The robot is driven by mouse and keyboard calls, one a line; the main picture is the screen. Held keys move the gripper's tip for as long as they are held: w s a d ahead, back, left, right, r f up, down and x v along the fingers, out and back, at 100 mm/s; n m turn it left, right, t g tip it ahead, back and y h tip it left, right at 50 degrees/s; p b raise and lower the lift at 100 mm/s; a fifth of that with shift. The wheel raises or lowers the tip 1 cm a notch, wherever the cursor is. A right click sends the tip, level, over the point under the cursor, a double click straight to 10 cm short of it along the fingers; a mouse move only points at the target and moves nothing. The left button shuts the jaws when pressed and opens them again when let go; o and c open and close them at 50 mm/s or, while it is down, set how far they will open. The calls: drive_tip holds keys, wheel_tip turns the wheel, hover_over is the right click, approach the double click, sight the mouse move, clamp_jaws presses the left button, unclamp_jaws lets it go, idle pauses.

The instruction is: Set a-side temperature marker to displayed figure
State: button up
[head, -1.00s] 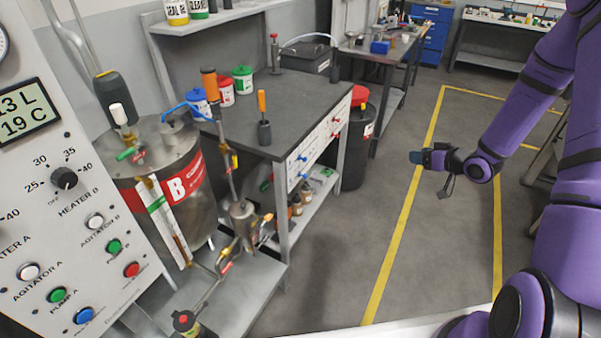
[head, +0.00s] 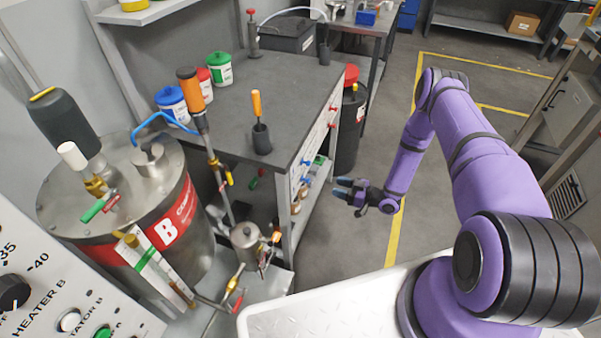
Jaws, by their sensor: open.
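My gripper (head: 345,189) is open and empty, held over the floor to the right of the dark workbench, its fingers pointing left. The B drum (head: 185,218) stands at left, with a white sight strip (head: 158,262) on its front that carries a green band. The control panel (head: 70,300) shows only its corner at lower left, with the heater B knob (head: 14,293). The panel's display is out of view now. No A-side drum or temperature marker is identifiable in this view.
The workbench (head: 245,95) holds blue, red and green lidded tubs and an orange-handled tool in a dark holder (head: 261,128). Pipes and a small metal pot (head: 247,240) stand beside the drum. The floor at centre right is clear.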

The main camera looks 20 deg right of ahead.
sight(309, 181)
drive_tip(key=x, duration=1.1)
drive_tip(key=shift+a+f, duration=0.35)
drive_tip(key=shift+a, duration=0.1)
clamp_jaws()
